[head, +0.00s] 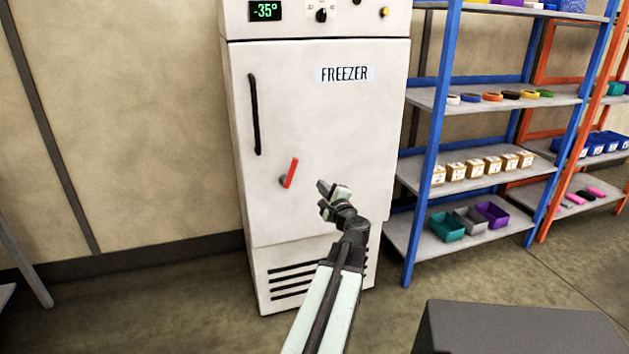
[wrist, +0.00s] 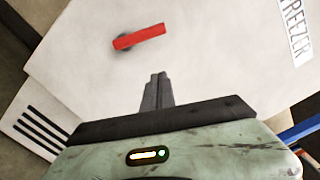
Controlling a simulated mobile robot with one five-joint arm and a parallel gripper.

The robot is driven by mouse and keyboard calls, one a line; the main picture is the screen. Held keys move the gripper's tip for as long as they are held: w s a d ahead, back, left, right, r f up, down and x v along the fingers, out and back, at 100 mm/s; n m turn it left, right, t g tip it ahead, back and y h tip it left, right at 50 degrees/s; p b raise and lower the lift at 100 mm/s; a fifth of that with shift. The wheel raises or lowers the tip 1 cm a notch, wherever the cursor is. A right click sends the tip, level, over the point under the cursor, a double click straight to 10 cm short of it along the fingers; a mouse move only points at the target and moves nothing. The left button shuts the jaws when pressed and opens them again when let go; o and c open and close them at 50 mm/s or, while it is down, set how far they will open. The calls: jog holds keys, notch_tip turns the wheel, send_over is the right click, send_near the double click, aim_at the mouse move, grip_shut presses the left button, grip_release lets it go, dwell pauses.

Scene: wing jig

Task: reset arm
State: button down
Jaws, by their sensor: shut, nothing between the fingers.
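My arm reaches up from the bottom of the head view, and my gripper (head: 322,187) is in front of the freezer door, to the right of the red handle. In the wrist view my gripper (wrist: 157,76) shows its two fingers together, with nothing between them. The white freezer (head: 340,130) stands upright with its door closed. Its red handle (head: 291,173) is tilted, its top leaning right. The red handle (wrist: 139,37) also shows above the fingertips in the wrist view, apart from them.
A blue shelf rack (head: 437,130) with tape rolls, small boxes and bins stands right of the freezer. An orange rack (head: 553,205) is beyond it. A dark grey block (head: 515,325) is at the lower right. Open floor (head: 160,310) lies left of the freezer.

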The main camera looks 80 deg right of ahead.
jog(key=shift+v, duration=1)
jog(key=shift+w, duration=0.2)
